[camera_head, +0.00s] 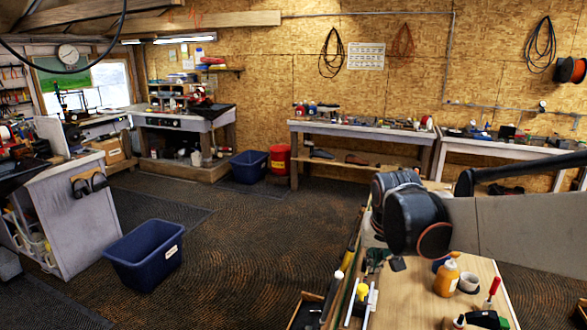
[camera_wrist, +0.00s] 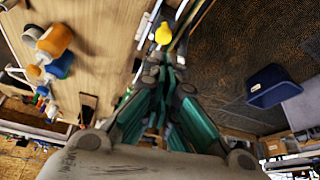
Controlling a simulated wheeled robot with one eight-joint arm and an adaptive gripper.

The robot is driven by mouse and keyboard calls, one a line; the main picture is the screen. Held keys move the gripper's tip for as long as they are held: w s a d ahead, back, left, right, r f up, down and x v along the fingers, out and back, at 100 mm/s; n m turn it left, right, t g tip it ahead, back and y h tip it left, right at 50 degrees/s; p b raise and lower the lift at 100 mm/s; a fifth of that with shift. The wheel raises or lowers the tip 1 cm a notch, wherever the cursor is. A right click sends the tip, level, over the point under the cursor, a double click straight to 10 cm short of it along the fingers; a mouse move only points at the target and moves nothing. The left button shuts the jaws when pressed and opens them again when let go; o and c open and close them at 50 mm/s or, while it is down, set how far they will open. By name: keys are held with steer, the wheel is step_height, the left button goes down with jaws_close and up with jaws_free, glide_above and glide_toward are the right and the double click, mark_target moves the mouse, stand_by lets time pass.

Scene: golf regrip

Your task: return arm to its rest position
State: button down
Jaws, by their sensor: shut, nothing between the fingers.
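My gripper (camera_wrist: 168,68) shows in the wrist view, with its dark, green-sided fingers closed together and nothing between them. It points over the edge of the wooden workbench (camera_wrist: 100,45), beside the dark floor. In the head view my arm reaches in from the right above the same workbench (camera_head: 412,305), and the gripper itself cannot be made out there.
A blue bin (camera_head: 145,255) stands on the open floor (camera_head: 255,245) left of the bench. Another blue bin (camera_head: 249,166) and a red bucket (camera_head: 280,162) stand by the back wall. A cluttered long table (camera_head: 360,131) is behind. A dark cable (camera_head: 95,68) hangs at upper left.

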steer(key=s+f+n+t+b, duration=0.1)
steer(key=s+f+b, duration=0.1)
steer(key=s, duration=0.9)
steer(key=s+f+n+t+b, duration=0.1)
steer(key=s+f+b, duration=0.2)
steer(key=s, duration=0.8)
steer(key=shift+s+a+f+t+y+b, duration=0.15)
steer(key=shift+a+f+t+y+b, duration=0.2)
steer(key=shift+b, duration=0.2)
steer(key=shift+d, duration=0.1)
